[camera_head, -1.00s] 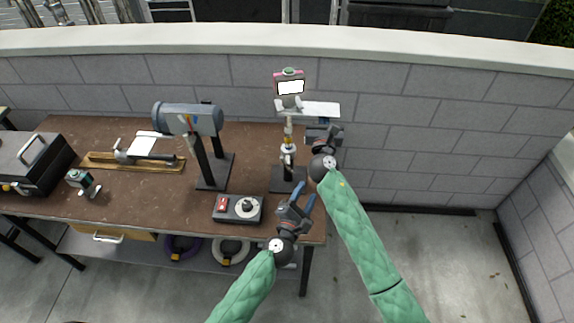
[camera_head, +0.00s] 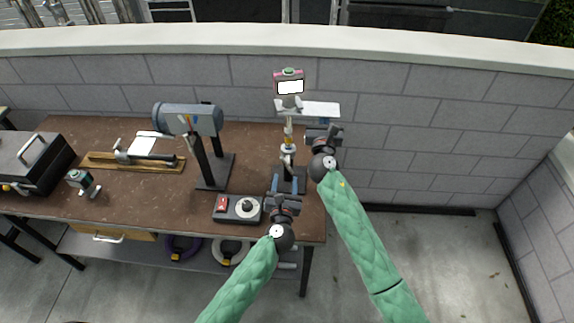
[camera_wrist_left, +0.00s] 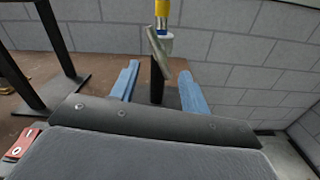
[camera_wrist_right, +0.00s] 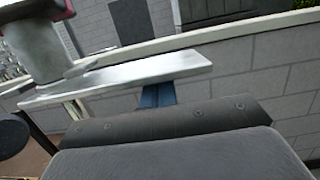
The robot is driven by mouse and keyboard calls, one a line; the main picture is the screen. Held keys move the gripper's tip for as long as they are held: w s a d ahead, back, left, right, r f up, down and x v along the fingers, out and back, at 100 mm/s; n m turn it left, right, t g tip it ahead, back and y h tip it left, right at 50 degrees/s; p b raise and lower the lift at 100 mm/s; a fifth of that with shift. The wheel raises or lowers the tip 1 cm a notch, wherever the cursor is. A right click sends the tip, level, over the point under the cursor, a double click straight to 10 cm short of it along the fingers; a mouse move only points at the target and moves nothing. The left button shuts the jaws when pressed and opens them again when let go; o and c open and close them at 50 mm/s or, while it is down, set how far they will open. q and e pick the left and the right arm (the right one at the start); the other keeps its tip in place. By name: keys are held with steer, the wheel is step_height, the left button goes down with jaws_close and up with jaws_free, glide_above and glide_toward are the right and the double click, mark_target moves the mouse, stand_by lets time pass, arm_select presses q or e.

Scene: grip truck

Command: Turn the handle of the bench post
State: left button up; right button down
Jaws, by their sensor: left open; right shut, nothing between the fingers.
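The bench post (camera_head: 288,134) stands at the right end of the bench on a dark base, with a yellow and white column. A slanted grey lever, seemingly its handle (camera_wrist_left: 159,46), shows in the left wrist view. My left gripper (camera_head: 286,183) is open, fingers pointing at the post. In the left wrist view its blue fingers (camera_wrist_left: 159,86) lie left and right of the dark lower post, below the lever; contact cannot be told. My right gripper (camera_head: 323,131) is shut and empty beside the post. Its fingers (camera_wrist_right: 158,94) show just below the white plate's edge in the right wrist view.
The white plate (camera_head: 318,109) tops the post and carries a pink-edged device (camera_head: 289,77). A control box (camera_head: 226,209) with a red switch and dial sits left of my left gripper. A grey cylinder on a stand (camera_head: 188,118) is further left. A block wall runs behind.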

mark_target(287, 167)
arm_select(q)
steer(key=w, duration=0.7)
steer(key=shift+w, duration=0.4)
